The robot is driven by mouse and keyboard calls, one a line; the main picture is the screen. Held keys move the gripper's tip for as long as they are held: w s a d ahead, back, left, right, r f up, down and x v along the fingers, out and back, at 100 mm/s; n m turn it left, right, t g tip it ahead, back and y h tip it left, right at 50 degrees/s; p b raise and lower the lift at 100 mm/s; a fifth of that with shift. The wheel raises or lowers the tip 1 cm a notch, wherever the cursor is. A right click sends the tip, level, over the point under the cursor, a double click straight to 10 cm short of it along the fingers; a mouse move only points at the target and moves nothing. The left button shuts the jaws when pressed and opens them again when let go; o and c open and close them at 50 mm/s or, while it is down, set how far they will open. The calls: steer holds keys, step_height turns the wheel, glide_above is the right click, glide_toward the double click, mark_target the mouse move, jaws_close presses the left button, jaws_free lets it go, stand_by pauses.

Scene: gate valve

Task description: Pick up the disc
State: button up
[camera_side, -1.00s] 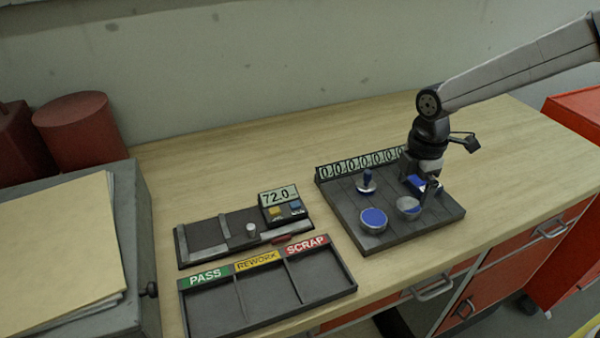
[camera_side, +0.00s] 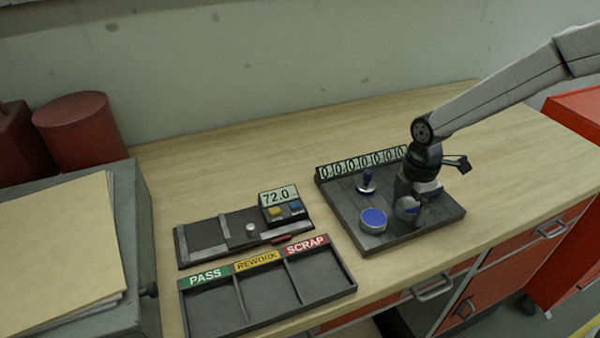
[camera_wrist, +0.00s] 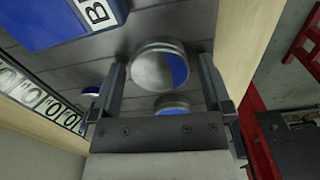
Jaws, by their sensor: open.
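A round silver disc with a partly blue face (camera_wrist: 155,68) lies between the two fingers of my open gripper (camera_wrist: 161,72) in the wrist view, apart from both as far as I can see. In the side view my gripper (camera_side: 414,208) is low over the right part of the dark tray and partly hides a silver and blue round part (camera_side: 404,211). A second round part with a blue top (camera_side: 373,218) stands to its left on the tray.
The dark tray (camera_side: 350,213) has a numbered strip (camera_side: 360,163) along its back. A large blue block marked B (camera_wrist: 50,22) shows in the wrist view. A gauge fixture (camera_side: 215,243) and a PASS, REWORK, SCRAP bin (camera_side: 265,300) stand at left.

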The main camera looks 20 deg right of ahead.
jaws_close()
steer(key=shift+r, duration=0.2)
stand_by(0.3)
steer(key=shift+r, duration=0.55)
steer(key=s+d+r, duration=0.2)
steer(key=s+r, duration=0.9)
steer(key=s, duration=0.2)
steer(key=shift+s+r, duration=0.3)
steer(key=shift+s, duration=0.1)
